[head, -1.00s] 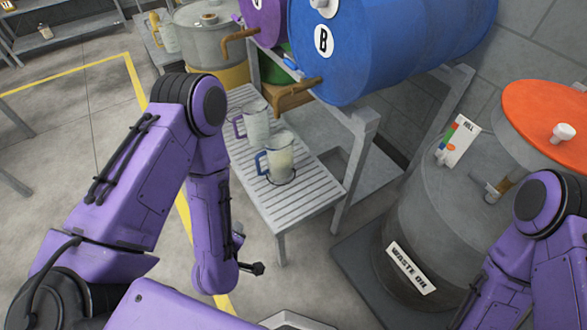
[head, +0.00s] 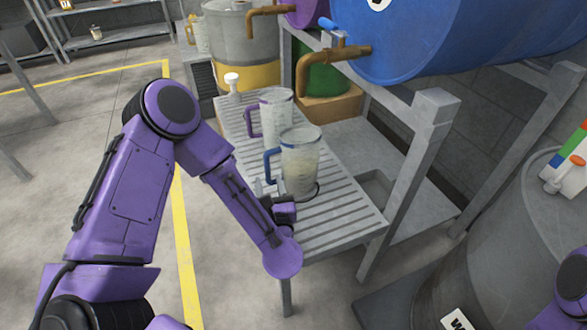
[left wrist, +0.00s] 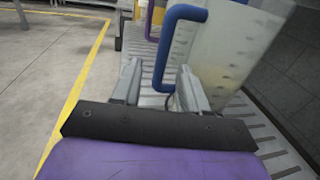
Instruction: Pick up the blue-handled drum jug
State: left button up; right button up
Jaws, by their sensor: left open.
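The blue-handled drum jug (head: 300,163) is a clear, cloudy jug standing upright on the slatted bench (head: 341,226), its blue handle (head: 270,163) facing left. In the left wrist view the blue handle (left wrist: 164,50) rises between my finger tips, with the jug body (left wrist: 222,50) to the right. My left gripper (head: 265,190) is open beside the handle's lower part, its fingers partly hidden by my wrist. In the left wrist view the two fingers of my left gripper (left wrist: 158,88) are spread apart with a gap around the handle. My right gripper is not in view.
A purple-handled jug (head: 276,115) stands just behind the blue-handled one. A blue drum (head: 440,40) with a brown tap (head: 335,60) hangs over the bench's right side. A bench frame post (head: 418,150) stands to the right. A grey waste drum (head: 500,250) stands at lower right.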

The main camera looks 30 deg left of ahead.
aim_at(268, 171)
pick_arm(q)
jog(key=x, duration=0.5)
jog(key=shift+w+r+b, duration=0.25)
jog(key=shift+w+b, duration=0.05)
grip_shut()
jog(key=shift+r, duration=0.1)
